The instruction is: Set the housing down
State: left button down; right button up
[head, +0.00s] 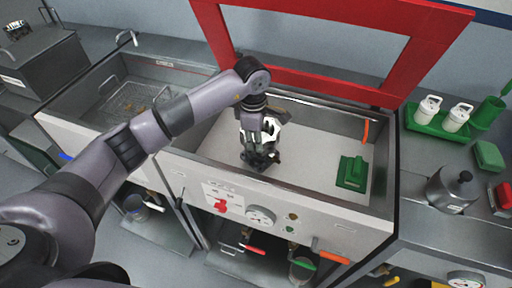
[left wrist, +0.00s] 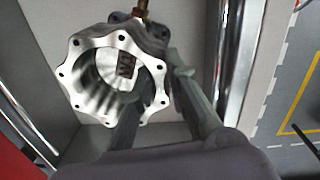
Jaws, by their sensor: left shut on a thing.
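The housing (left wrist: 92,75) is a silvery machined part with a scalloped, drilled flange and a round open bore, seen in the left wrist view. A brass fitting (left wrist: 142,10) shows beyond it. My left gripper (head: 260,157) is shut on the housing and reaches down inside the open tank (head: 318,150). The fingers (left wrist: 160,70) also show in the left wrist view, against the housing's right side. In the head view, gripper and housing overlap, so whether the housing touches the tank floor cannot be told. My right gripper is not in view.
A green block (head: 352,173) lies on the tank floor at right. The red-framed lid (head: 398,88) stands open behind. A second basin (head: 85,100) is at left. At right, a counter carries a green tray (head: 432,125) with white bottles and a metal pot (head: 450,187).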

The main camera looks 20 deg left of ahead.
aim_at(256, 155)
pick_arm(q)
jog(key=shift+f, duration=0.5)
notch_tip(256, 155, down, 2)
jog(key=shift+d+f+p, duration=0.1)
jog(key=shift+f+p, duration=0.1)
jog(key=shift+p, duration=0.25)
jog(key=shift+w+f, duration=0.1)
jog(key=shift+f, duration=0.3)
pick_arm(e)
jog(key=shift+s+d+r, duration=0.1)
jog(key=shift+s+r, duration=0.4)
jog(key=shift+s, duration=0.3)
pick_arm(q)
jog(key=shift+f, duration=0.1)
jog(key=c, duration=1.6)
grip_release()
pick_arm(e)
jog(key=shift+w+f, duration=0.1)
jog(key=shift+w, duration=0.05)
pick_arm(q)
jog(key=shift+o, duration=0.2)
